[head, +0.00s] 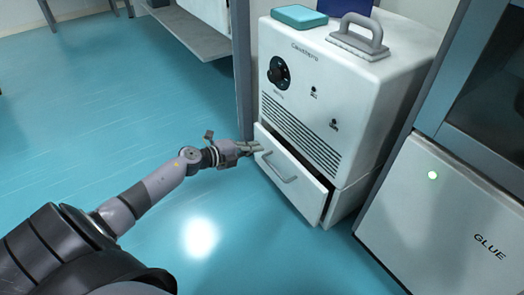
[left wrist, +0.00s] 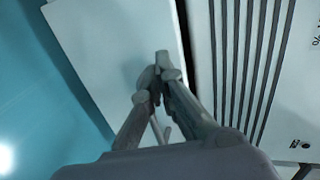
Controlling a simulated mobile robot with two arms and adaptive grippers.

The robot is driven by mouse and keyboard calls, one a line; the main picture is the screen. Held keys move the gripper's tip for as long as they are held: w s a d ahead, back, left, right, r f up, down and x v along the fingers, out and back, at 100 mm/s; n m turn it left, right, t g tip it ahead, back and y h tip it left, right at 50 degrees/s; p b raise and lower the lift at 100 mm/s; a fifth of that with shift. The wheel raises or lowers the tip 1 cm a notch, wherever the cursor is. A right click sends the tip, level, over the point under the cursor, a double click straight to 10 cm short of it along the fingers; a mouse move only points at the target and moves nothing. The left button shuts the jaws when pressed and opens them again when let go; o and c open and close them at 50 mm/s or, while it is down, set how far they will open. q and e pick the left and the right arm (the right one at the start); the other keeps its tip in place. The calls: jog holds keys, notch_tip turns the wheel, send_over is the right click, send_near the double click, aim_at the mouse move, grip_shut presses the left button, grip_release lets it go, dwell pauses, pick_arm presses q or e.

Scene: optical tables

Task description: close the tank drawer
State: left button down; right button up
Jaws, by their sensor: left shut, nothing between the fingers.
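The tank is a white cabinet (head: 340,85) with a dial and vent slits on its front. Its drawer (head: 305,192) is at the bottom and stands partly open, with a dark gap along its top edge. The drawer has a grey bar handle (head: 279,169). My left gripper (head: 258,147) is shut and empty at the upper left of the drawer front; I cannot tell whether it touches. In the left wrist view the shut fingers (left wrist: 161,72) are over the white drawer front (left wrist: 105,40), beside the dark gap and the vent slits. My right gripper is not in view.
A teal box (head: 299,16), a blue box and a grey handled tool (head: 359,38) lie on the tank's top. A white cabinet marked GLUE (head: 455,215) stands close on the right. The blue floor left of the drawer is clear.

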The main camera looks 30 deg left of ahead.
aim_at(270, 139)
pick_arm(q)
jog(key=shift+w+d+f, duration=0.1)
jog(key=shift+w+d, duration=0.15)
jog(key=shift+w, duration=0.4)
jog(key=shift+w+d+b, duration=0.3)
jog(key=shift+w+b, duration=0.2)
jog(key=shift+w, duration=0.2)
jog(key=shift+w+d+r, duration=0.1)
jog(key=shift+w+r, duration=0.15)
jog(key=shift+w, duration=0.05)
jog(key=w, duration=0.1)
jog(key=w+d+p, duration=0.1)
jog(key=w, duration=0.1)
jog(key=shift+w+d, duration=0.1)
jog(key=shift+d, duration=0.05)
